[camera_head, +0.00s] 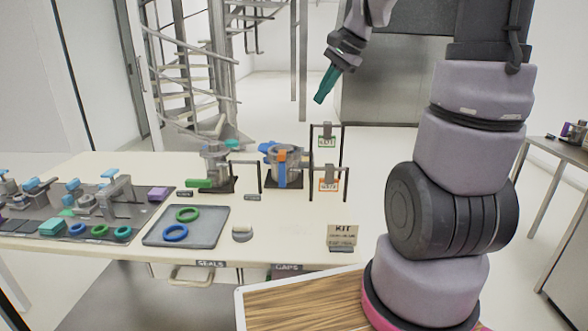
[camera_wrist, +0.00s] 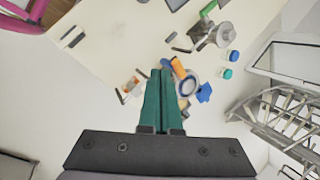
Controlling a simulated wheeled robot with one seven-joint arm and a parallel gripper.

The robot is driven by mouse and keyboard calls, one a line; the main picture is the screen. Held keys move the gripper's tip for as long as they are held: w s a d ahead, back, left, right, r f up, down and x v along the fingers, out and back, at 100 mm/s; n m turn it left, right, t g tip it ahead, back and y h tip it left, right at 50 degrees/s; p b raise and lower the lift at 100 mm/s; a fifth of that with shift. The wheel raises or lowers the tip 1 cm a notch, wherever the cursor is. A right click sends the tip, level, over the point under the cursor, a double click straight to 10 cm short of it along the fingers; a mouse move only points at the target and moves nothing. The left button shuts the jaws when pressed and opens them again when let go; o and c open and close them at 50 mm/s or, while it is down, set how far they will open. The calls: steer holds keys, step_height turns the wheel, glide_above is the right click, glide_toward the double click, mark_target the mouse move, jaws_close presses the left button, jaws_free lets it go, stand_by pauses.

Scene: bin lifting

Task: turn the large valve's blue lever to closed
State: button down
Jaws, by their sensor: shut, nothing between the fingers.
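The large valve (camera_head: 283,168) stands upright on the bench, a grey body with an orange piece on its front. Its blue lever (camera_head: 269,147) shows near the top left of the body. In the wrist view the valve (camera_wrist: 189,86) lies just right of my fingertips, with the blue part (camera_wrist: 204,93) on its right side and the orange piece (camera_wrist: 178,68) above. My gripper (camera_head: 319,101) has teal fingers, shut and empty, in the air above and right of the valve, apart from it. It also shows in the wrist view (camera_wrist: 161,73). The lever's exact angle is hard to tell.
A smaller grey valve (camera_head: 216,165) with a green lever (camera_head: 199,183) stands to the left. Black frames with tags (camera_head: 327,142) stand right of the large valve. A tray (camera_head: 186,226) with green and blue rings and a KIT sign (camera_head: 342,234) lie nearer.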

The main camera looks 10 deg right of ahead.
steer(key=w+d+f+m+y, duration=0.1)
steer(key=w+d+f+m, duration=0.1)
steer(key=w+f, duration=0.3)
steer(key=w+d+f+m+y, duration=0.1)
steer(key=w+d+f+m, duration=0.2)
steer(key=f, duration=0.6)
steer(key=w+d+f+m+g+y, duration=0.1)
steer(key=w+d+f+m+y, duration=0.1)
steer(key=w+f+m, duration=0.3)
step_height(320, 180, down, 3)
steer(key=w+d, duration=0.1)
steer(key=w, duration=0.1)
steer(key=shift+w, duration=0.35)
steer(key=shift+f, duration=0.15)
glide_toward(282, 173)
steer(key=shift+w+a+f, duration=0.9)
steer(key=shift+a+f, duration=0.2)
steer(key=shift+f, duration=1.6)
